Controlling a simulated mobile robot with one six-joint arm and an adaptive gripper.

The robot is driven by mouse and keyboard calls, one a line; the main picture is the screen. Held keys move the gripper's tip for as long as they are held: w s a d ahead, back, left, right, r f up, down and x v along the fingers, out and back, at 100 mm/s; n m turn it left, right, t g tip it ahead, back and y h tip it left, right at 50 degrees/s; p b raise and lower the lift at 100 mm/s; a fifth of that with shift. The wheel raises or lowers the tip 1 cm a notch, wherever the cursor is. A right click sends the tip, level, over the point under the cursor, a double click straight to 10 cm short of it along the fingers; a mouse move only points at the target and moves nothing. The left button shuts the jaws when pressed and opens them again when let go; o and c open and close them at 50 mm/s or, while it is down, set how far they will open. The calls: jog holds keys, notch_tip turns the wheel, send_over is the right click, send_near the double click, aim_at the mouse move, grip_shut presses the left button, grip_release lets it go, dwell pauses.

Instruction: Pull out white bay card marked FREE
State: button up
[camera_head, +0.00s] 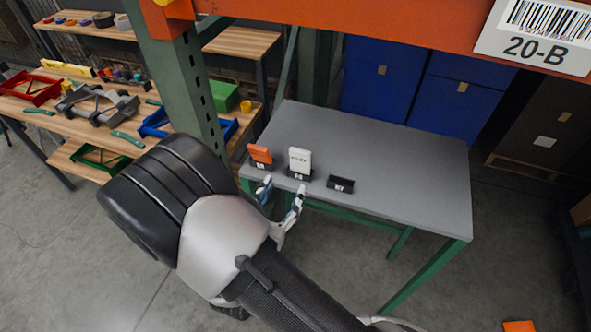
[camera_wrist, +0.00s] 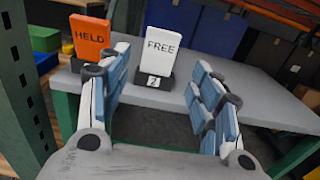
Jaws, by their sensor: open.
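The white bay card (camera_head: 300,160) stands upright in a small black holder (camera_head: 299,174) near the front left edge of the grey table (camera_head: 400,165). In the wrist view the card (camera_wrist: 161,52) reads FREE, and its holder (camera_wrist: 153,81) carries a small white label. An orange card (camera_head: 261,154) stands in a holder to its left; it reads HELD in the wrist view (camera_wrist: 91,38). My gripper (camera_head: 281,192) is open and empty at the table's front edge. In the wrist view my fingers (camera_wrist: 160,95) are spread either side of the white card, short of it and not touching it.
An empty black holder (camera_head: 340,184) stands right of the white card. The rest of the grey tabletop is clear. A green rack post (camera_head: 193,85) rises at the left, and an orange beam (camera_head: 400,30) crosses above. Blue bins (camera_head: 378,75) stand behind the table.

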aim_at(299, 159)
jog(key=x, duration=1.2)
jog(key=shift+w+d, duration=0.2)
jog(key=c, duration=1)
jog(key=shift+r, duration=0.15)
jog(key=shift+r+p, duration=1.65)
jog(key=shift+r, duration=0.75)
jog(key=shift+s+a, duration=0.1)
jog(key=shift+b+v, duration=0.3)
jog(key=shift+v, duration=4.65)
